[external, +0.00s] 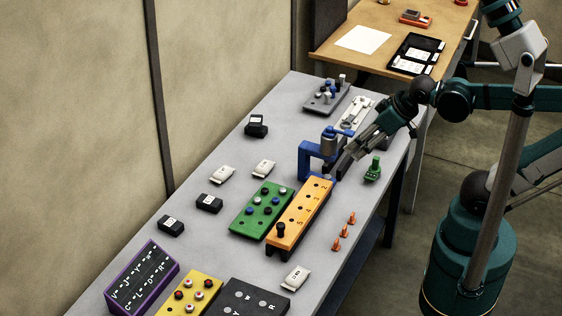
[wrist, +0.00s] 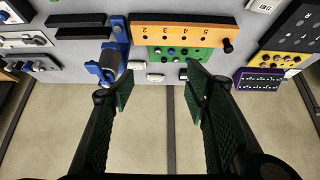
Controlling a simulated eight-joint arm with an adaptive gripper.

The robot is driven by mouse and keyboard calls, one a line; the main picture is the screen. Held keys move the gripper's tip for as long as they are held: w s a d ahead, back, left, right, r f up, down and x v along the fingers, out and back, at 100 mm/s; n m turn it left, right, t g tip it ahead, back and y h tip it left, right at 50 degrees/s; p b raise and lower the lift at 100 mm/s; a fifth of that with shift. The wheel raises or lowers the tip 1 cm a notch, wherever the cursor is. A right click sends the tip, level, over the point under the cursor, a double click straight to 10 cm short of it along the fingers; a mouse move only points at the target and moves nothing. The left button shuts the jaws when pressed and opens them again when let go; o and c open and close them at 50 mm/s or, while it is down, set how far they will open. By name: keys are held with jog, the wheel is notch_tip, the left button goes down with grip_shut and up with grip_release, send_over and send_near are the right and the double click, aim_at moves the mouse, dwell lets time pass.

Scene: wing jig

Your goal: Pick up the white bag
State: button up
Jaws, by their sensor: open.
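Several small white bags lie on the grey table. In the external view, one white bag (external: 222,174) and another white bag (external: 264,168) lie left of the blue clamp, and a third white bag (external: 295,278) lies near the front edge. The wrist view shows two white bags close together, one (wrist: 137,65) beside the blue clamp and one (wrist: 155,77) by the table edge; another (wrist: 259,5) is at the top. My gripper (external: 341,167) is open and empty beside the blue clamp; its spread fingers (wrist: 160,90) frame the wrist view.
The blue clamp (external: 308,162) stands close to my gripper. An orange numbered block (external: 300,218) and a green board (external: 262,208) lie in front of it. Several black boxes (external: 209,203) stand at left. Orange cones (external: 343,232) and a green part (external: 373,169) are at right.

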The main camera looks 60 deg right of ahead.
jog(key=shift+w+r, duration=0.1)
dwell(0.3)
jog(key=w, duration=0.2)
jog(key=n+g, duration=0.7)
jog(key=n, duration=1)
send_over(222, 171)
notch_tip(222, 171, down, 23)
jog(key=shift+s+a+f+p, duration=0.1)
jog(key=shift+f+p, duration=0.1)
jog(key=shift+p, duration=0.1)
jog(key=shift+f, duration=0.25)
